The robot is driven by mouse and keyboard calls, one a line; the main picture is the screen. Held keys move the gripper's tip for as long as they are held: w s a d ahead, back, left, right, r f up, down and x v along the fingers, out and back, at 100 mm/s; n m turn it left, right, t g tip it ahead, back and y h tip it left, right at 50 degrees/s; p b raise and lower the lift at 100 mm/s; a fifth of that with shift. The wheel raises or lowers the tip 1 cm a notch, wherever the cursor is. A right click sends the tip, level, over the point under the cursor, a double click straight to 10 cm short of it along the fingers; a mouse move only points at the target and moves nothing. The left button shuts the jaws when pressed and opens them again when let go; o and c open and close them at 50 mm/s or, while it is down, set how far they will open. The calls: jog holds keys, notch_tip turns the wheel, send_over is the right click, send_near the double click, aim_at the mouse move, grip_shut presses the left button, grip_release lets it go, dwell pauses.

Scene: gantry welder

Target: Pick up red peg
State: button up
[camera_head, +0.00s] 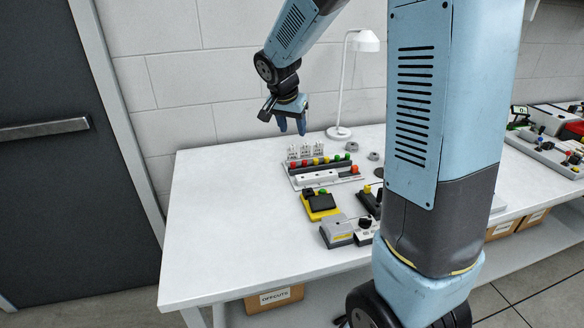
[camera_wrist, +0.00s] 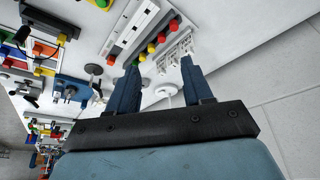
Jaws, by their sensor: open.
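I cannot tell which red peg the task means. My gripper (camera_head: 291,127) points down above the back of the board, clear of the pegs. Its blue fingers (camera_wrist: 159,67) are spread, with nothing held between them.
White upright pieces (camera_head: 305,151) stand behind the row. A white lamp (camera_head: 340,130) stands at the back of the table (camera_head: 225,220). A yellow box (camera_head: 320,207) and a grey box (camera_head: 337,233) sit in front of the board. The left side of the table is clear.

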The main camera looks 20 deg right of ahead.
jog(key=w+a+f+m, duration=0.1)
jog(key=w+f, duration=0.3)
send_over(293, 163)
jog(key=s+a, duration=0.2)
notch_tip(293, 163, down, 8)
jog(key=shift+x, duration=2.55)
jog(key=shift+w+d, duration=0.1)
jog(key=shift+d, duration=0.1)
grip_shut()
